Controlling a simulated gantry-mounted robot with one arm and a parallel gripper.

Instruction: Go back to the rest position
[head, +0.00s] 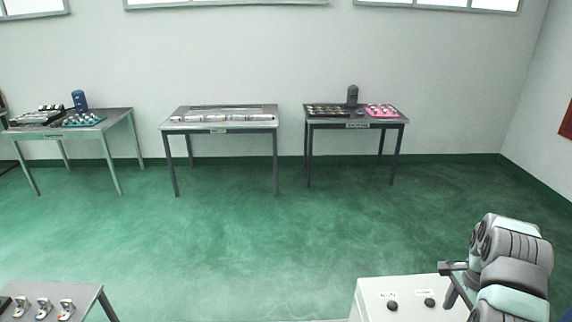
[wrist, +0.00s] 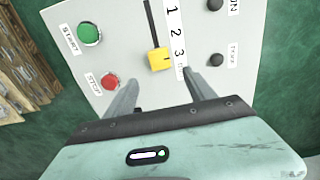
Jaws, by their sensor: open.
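My gripper (head: 452,282) is at the lower right of the head view, over the right part of a white control box (head: 378,287). In the wrist view my gripper (wrist: 160,82) is open, with its two fingers apart and nothing between them. A yellow slider knob (wrist: 158,61) is on the panel just beyond the fingertips, beside the number 3. The gap between fingers and panel is hard to judge.
The panel has a green START button (wrist: 89,35), a red button (wrist: 109,80) and dark knobs (wrist: 217,59). A table with metal parts (head: 85,303) stands lower left. Three tables (head: 220,126) stand along the back wall. The green floor between is clear.

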